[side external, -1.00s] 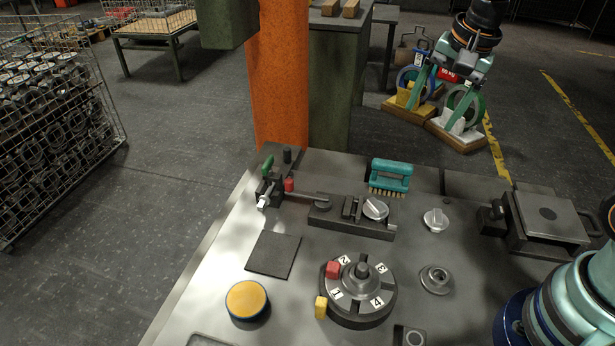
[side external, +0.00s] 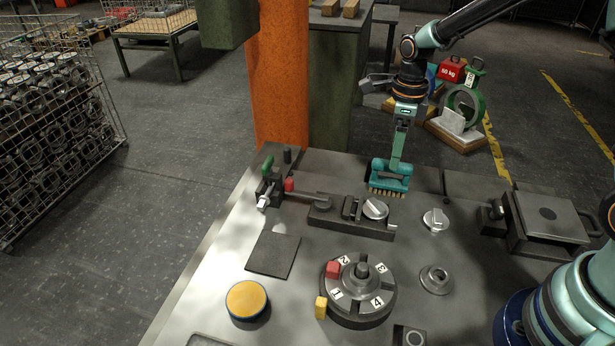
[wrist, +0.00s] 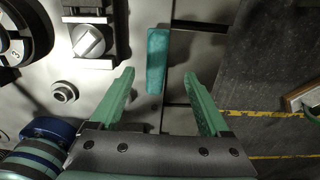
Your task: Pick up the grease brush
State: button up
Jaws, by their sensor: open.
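The grease brush (side external: 381,178) is teal with tan bristles and stands bristles down near the back edge of the table. In the wrist view the brush (wrist: 157,60) shows from above as a narrow teal bar. My gripper (side external: 396,168) is over the brush in the side view, its fingers pointing down. In the wrist view my gripper (wrist: 158,88) is open, with one green finger on each side and the near end of the brush between the fingertips.
A dark fixture with a silver knob (side external: 375,209) stands just in front of the brush. The table's back edge is close behind the brush.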

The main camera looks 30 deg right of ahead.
aim_at(387, 180)
notch_tip(387, 180, down, 3)
jog(key=shift+r, duration=0.15)
jog(key=f, duration=0.4)
jog(key=shift+a, duration=0.4)
jog(key=shift+f, duration=0.55)
grip_shut()
jog(key=shift+r, duration=0.1)
notch_tip(387, 180, up, 20)
